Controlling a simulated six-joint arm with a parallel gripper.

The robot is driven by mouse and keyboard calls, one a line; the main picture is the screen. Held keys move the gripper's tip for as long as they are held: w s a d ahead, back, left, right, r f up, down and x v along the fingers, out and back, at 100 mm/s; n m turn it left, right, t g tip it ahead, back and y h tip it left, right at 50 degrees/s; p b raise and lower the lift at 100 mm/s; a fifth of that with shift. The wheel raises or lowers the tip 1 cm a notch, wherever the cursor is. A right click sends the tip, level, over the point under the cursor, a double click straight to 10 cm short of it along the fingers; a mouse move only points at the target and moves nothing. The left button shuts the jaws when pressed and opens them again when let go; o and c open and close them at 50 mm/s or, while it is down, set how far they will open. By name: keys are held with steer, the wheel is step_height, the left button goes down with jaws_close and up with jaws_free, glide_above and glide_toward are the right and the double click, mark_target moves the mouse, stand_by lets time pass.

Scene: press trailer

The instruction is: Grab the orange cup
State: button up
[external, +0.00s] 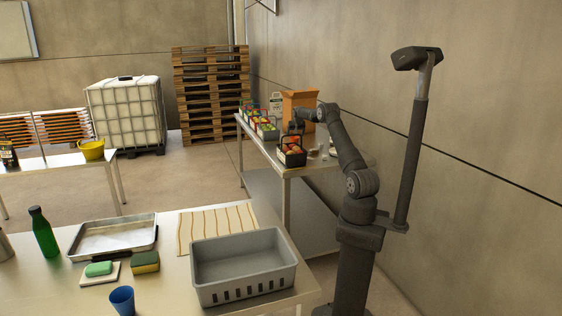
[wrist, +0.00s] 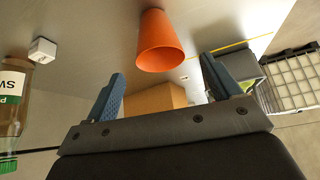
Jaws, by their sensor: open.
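The orange cup (wrist: 162,45) shows in the upper middle of the wrist view, its round rim turned toward the camera. My gripper (wrist: 163,84) is open, with one blue finger on each side of the picture. The cup is ahead of the fingers, in line with the gap between them, and nothing is held. In the external view my gripper (external: 298,122) is over the back table (external: 345,158), close to the cardboard box.
A cardboard box (external: 299,105) and a basket of fruit (external: 292,156) stand on the back table, with several more baskets farther along. The wrist view shows a bottle with a green cap (wrist: 10,115) and a small white block (wrist: 42,50) at left. A wall runs along the right.

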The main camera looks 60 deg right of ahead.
steer(key=shift+x, duration=2.8)
steer(key=shift+d, duration=0.1)
steer(key=shift+c, duration=0.2)
steer(key=shift+r, duration=0.1)
steer(key=c, duration=0.9)
